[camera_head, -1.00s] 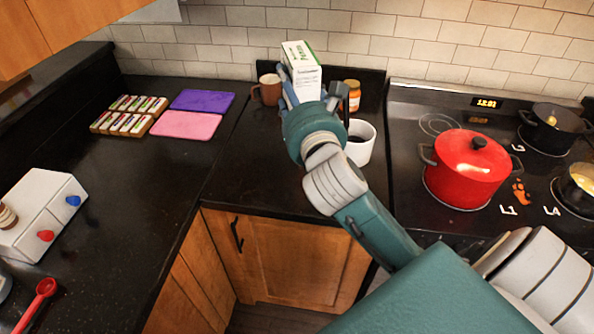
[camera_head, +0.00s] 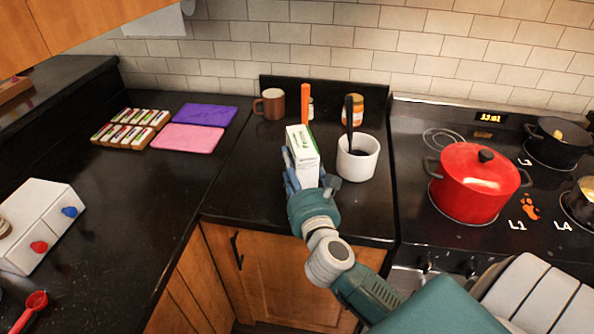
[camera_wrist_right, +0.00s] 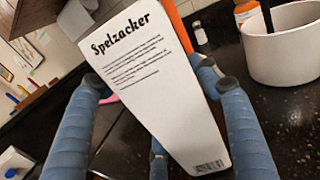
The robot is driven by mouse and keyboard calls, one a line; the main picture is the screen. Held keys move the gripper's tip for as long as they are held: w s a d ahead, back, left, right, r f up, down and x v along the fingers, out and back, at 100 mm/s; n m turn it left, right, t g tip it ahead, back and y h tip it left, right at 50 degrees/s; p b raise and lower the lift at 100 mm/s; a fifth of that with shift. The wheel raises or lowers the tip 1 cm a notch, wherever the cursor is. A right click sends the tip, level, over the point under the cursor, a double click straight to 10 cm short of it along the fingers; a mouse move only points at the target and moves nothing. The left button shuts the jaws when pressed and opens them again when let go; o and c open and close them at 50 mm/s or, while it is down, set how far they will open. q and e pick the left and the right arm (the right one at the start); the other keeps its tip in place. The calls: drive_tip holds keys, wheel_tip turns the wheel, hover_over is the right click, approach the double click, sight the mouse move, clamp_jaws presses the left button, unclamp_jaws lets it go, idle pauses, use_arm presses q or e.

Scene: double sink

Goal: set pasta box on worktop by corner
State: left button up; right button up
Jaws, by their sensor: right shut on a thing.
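The pasta box (camera_head: 304,158) is white with a green edge and stands roughly upright, slightly tilted, in my right gripper (camera_head: 303,178). In the right wrist view the box (camera_wrist_right: 150,80), marked "Spelzacker", sits between the blue fingers, and the right gripper (camera_wrist_right: 155,105) is shut on it. The box is over the black worktop (camera_head: 240,185) near the corner, left of a white crock. I cannot tell whether its base touches the worktop. My left gripper is not in view.
A white crock (camera_head: 358,163) with a black utensil stands close right of the box. Behind are a brown mug (camera_head: 270,104), an orange-handled item (camera_head: 305,103) and a jar (camera_head: 353,108). Purple (camera_head: 198,112) and pink (camera_head: 187,138) boards lie left. A red pot (camera_head: 470,185) is on the stove.

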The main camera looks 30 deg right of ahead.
drive_tip(key=shift+f, duration=0.25)
drive_tip(key=shift+f, duration=0.1)
drive_tip(key=o, duration=1.7)
drive_tip(key=shift+f, duration=0.1)
drive_tip(key=shift+b+v, duration=1.6)
drive_tip(key=shift+v, duration=4.45)
